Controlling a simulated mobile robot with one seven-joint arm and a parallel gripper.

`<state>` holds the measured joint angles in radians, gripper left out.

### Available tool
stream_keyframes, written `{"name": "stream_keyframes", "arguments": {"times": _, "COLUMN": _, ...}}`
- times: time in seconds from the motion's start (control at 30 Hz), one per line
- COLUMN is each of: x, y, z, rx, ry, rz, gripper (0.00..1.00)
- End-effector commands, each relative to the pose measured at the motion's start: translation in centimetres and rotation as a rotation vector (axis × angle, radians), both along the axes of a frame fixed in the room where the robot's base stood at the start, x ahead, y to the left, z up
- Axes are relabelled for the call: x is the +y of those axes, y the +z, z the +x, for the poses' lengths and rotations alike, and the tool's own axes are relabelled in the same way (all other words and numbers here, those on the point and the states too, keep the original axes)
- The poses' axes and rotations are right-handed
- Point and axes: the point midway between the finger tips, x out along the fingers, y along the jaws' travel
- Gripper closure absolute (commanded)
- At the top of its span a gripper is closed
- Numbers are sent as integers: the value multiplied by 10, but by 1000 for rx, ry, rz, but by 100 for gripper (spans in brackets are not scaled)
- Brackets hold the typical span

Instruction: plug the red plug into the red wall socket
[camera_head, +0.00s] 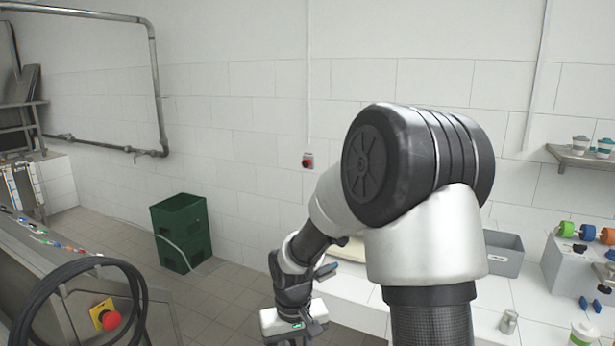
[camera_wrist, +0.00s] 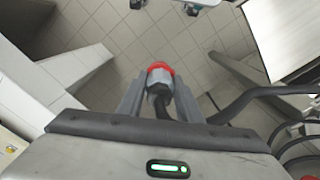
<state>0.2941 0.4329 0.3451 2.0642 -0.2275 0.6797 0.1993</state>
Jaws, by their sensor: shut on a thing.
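The red plug (camera_wrist: 160,67) has a red front and a grey body with a dark cable. In the wrist view it sits between the two fingers of my gripper (camera_wrist: 160,90), which is shut on it. The plug's red end points away from the wrist, with floor tiles beyond it. In the head view my gripper (camera_head: 292,322) is low, near the bottom edge, left of the white counter; the plug itself cannot be made out there. The red wall socket (camera_head: 308,160) is small and sits on the white tiled wall, above and well away from my gripper.
Green crates (camera_head: 181,232) stand on the floor by the wall. A metal machine with a black hose (camera_head: 75,275) and a red emergency button (camera_head: 110,319) is at the left. The white counter at right bears a grey bin (camera_head: 503,262). My arm hides part of the wall and counter.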

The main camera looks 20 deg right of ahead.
Motion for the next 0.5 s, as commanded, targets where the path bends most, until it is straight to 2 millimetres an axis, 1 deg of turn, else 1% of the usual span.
{"name": "stream_keyframes", "arguments": {"times": 0.17, "x": 0, "y": 0, "z": 0, "rx": -1, "ry": 0, "rz": 0, "gripper": 100}}
{"name": "stream_keyframes", "arguments": {"times": 0.27, "x": 1, "y": -10, "z": -1, "rx": 4, "ry": 0, "rz": 3, "gripper": 100}}
{"name": "stream_keyframes", "arguments": {"times": 0.37, "x": 3, "y": -39, "z": -6, "rx": 9, "ry": 0, "rz": 11, "gripper": 100}}
{"name": "stream_keyframes", "arguments": {"times": 0.4, "x": 5, "y": -55, "z": -10, "rx": 11, "ry": 0, "rz": 13, "gripper": 100}}
{"name": "stream_keyframes", "arguments": {"times": 0.5, "x": 5, "y": -94, "z": -20, "rx": 13, "ry": 0, "rz": 14, "gripper": 100}}
